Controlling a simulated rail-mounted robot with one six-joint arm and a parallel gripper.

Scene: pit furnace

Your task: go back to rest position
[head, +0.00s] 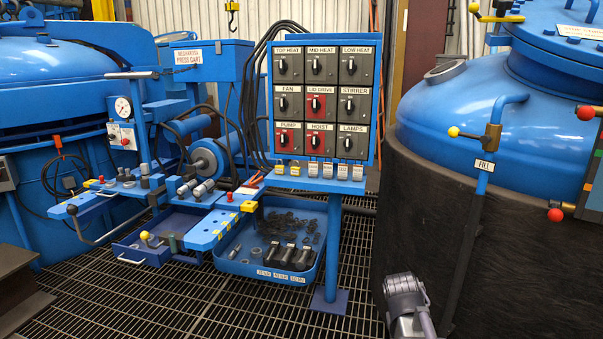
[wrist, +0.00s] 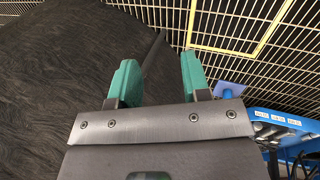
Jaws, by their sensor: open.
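My gripper (wrist: 159,76) shows in the wrist view with its two green fingers apart and nothing between them. It points down past the dark furnace wall (wrist: 60,60), with the grating floor beyond the fingertips. In the head view a grey part of my arm shows at the bottom right, in front of the dark furnace body (head: 480,240). The gripper's fingers cannot be made out there.
A switch panel (head: 323,108) stands on a post in the middle, above a blue parts tray (head: 232,268). A press cart with a blue box (head: 213,62) is at left. The blue furnace lid (head: 470,110) and fill pipe (head: 495,128) are at right. Grating floor (head: 345,240) lies open between.

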